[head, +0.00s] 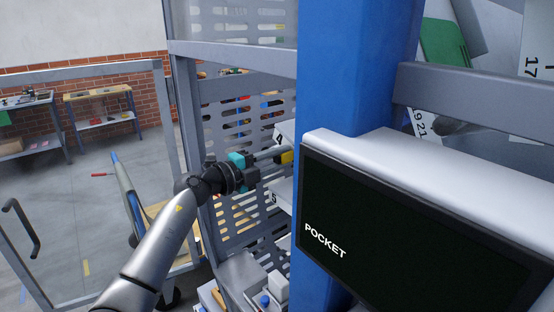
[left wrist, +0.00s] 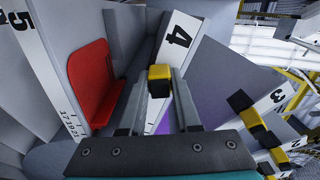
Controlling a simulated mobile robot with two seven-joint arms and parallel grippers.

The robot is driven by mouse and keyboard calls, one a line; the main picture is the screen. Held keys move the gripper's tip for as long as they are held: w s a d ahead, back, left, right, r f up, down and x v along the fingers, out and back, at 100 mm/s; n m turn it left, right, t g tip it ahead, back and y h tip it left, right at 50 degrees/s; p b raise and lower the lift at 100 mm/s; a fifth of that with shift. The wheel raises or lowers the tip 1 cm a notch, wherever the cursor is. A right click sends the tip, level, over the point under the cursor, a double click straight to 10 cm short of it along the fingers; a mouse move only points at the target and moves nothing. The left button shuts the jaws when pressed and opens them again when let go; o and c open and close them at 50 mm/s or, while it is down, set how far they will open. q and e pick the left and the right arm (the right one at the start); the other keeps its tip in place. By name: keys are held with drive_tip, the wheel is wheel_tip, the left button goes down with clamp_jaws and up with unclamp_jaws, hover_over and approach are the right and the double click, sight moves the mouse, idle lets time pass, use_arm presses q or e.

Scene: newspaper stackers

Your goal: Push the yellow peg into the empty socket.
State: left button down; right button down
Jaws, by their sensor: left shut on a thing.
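The yellow peg (left wrist: 160,80) sits between the fingertips of my left gripper (head: 277,155) in the left wrist view. The gripper is shut on it. In the head view the yellow peg (head: 286,158) shows at the gripper's tip, beside the blue post. Behind the peg in the left wrist view is a white strip marked 4 (left wrist: 177,38). I cannot tell whether the peg touches anything beyond the fingers. I cannot make out the empty socket in either view. My right gripper is not in view.
A blue post (head: 345,75) and a dark screen reading POCKET (head: 400,235) stand right of the gripper. A slotted grey panel (head: 240,215) is behind it. In the left wrist view, a red plate (left wrist: 88,80) is at left and other yellow blocks (left wrist: 247,117) at right.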

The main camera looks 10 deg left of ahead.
use_arm(q)
drive_tip(key=c, duration=0.5)
unclamp_jaws()
drive_tip(key=shift+c, duration=0.2)
drive_tip(key=b+v, duration=0.1)
drive_tip(key=v, duration=1.4)
